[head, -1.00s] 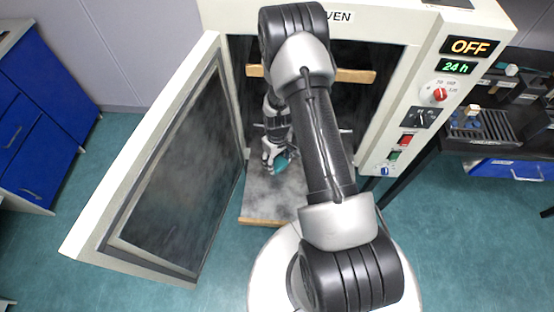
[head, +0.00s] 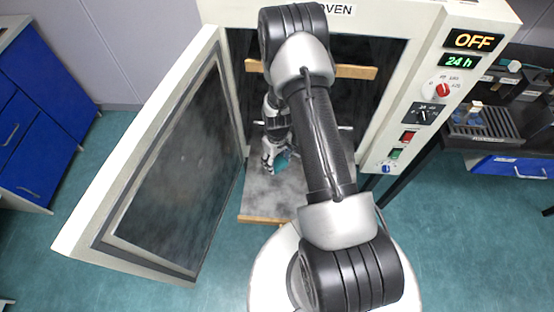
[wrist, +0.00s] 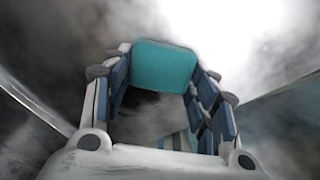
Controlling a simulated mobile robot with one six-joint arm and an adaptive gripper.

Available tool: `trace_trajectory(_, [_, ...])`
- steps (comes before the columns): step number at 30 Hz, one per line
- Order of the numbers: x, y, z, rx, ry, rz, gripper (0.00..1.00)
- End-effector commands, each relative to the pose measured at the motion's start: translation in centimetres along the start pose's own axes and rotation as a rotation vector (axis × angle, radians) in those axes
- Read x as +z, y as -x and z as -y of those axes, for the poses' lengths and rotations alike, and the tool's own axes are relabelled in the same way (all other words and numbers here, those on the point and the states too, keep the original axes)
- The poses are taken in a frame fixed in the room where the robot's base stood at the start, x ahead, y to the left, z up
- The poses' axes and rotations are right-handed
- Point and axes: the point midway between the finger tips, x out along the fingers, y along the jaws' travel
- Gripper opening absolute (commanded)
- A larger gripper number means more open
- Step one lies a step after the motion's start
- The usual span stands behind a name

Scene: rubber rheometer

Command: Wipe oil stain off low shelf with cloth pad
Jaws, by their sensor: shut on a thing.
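My gripper (head: 275,163) reaches into the open oven, low over the grey shelf (head: 262,203). It is shut on a teal cloth pad (head: 281,162). In the wrist view the pad (wrist: 165,67) sits between the two blue-padded fingers of my gripper (wrist: 160,80), at or just above the shelf surface; I cannot tell if it touches. The shelf is mottled with dark and pale smudges, and I cannot pick out a distinct oil stain. My arm hides the right part of the shelf.
The oven door (head: 165,165) stands open on the left. An upper rack with a wooden front edge (head: 355,72) is above the low shelf. The oven's control panel (head: 440,90) reads OFF. Blue cabinets (head: 30,130) stand far left, and a bench (head: 485,125) is at right.

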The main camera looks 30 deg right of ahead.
Motion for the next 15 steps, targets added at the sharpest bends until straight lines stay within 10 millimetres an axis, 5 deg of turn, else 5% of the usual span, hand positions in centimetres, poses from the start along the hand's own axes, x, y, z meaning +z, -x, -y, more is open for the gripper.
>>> trace_trajectory(15, [-2.5, 0.1, -2.5, 0.000, 0.000, -0.001, 0.34])
